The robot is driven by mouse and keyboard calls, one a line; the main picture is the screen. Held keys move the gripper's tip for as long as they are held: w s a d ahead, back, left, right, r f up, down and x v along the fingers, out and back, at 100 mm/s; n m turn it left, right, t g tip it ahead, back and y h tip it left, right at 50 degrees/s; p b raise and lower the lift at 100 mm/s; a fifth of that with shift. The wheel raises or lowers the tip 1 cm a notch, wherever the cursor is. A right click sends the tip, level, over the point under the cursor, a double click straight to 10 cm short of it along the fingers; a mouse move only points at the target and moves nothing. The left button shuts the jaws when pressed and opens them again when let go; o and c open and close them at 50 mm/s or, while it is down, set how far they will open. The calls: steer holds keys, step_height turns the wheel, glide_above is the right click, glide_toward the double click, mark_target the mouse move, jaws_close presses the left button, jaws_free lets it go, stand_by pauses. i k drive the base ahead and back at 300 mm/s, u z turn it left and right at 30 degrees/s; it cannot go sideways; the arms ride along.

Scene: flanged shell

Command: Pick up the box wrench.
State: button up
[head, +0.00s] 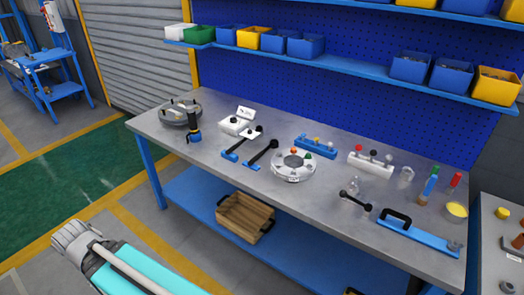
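A short dark bar with a rounded knob at each end (355,200) lies on the grey workbench (320,201), near its front edge and right of centre. It may be the box wrench, but it is too small to tell. Two black-handled tools with blue ends (262,154) lie left of centre on the bench; I cannot tell their exact kind. Part of my own arm shows at the lower left, well apart from the bench tools. My gripper's fingers are not in view.
A white ring with coloured knobs (293,165) stands mid-bench. A blue plate with a black handle (415,235) lies right of the dark bar. A grey round flanged part (180,112) sits at the left end. A wooden crate (245,217) is on the lower shelf. Bins line the upper shelf (350,66).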

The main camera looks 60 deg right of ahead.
mark_target(274, 143)
steer(key=u, duration=0.05)
steer(key=i, duration=1.95)
steer(key=z, duration=2.4)
